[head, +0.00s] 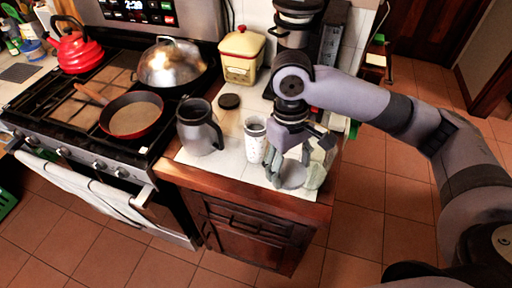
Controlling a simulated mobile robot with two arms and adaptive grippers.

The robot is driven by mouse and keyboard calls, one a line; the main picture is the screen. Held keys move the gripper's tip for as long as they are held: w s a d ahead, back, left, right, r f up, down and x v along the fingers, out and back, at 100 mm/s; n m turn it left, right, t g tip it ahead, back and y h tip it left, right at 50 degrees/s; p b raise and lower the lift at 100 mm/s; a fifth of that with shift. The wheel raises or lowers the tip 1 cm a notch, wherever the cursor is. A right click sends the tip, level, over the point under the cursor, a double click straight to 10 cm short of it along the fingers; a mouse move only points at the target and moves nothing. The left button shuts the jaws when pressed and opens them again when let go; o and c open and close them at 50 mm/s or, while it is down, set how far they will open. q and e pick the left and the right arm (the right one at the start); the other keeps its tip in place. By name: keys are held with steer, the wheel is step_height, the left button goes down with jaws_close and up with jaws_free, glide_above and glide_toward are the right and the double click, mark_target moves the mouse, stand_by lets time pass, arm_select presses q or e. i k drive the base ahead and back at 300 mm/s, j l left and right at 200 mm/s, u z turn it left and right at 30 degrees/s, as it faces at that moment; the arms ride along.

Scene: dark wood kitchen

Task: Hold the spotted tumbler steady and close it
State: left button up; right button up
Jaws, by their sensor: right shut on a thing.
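The spotted tumbler (255,141), white with dark spots, stands upright on the counter, and its top looks open. My right gripper (287,172) comes down just to the right of it, near the counter's front edge. It is shut on a grey round piece (293,177) that looks like a lid; the fingers partly hide it. The held piece is beside the tumbler, not on its rim. I cannot tell whether it touches the counter. My left gripper is not in view.
A pale greenish glass (315,176) is close right of my gripper. A yellow canister (241,56) stands at the back. The stove (74,150) with pans is left.

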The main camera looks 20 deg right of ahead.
mark_target(254, 126)
steer(key=l+u, duration=0.1)
steer(key=u, duration=0.3)
steer(key=k+l+u, duration=0.1)
steer(key=u, duration=0.3)
steer(key=l+u, duration=0.1)
steer(key=u, duration=0.3)
steer(key=k+u, duration=0.15)
steer(key=u, duration=0.25)
steer(key=k+l+z, duration=0.1)
steer(key=z, duration=0.35)
steer(key=k+l+z, duration=0.15)
steer(key=z, duration=0.3)
steer(key=l+z, duration=0.15)
steer(key=z, duration=0.3)
steer(key=k, duration=0.05)
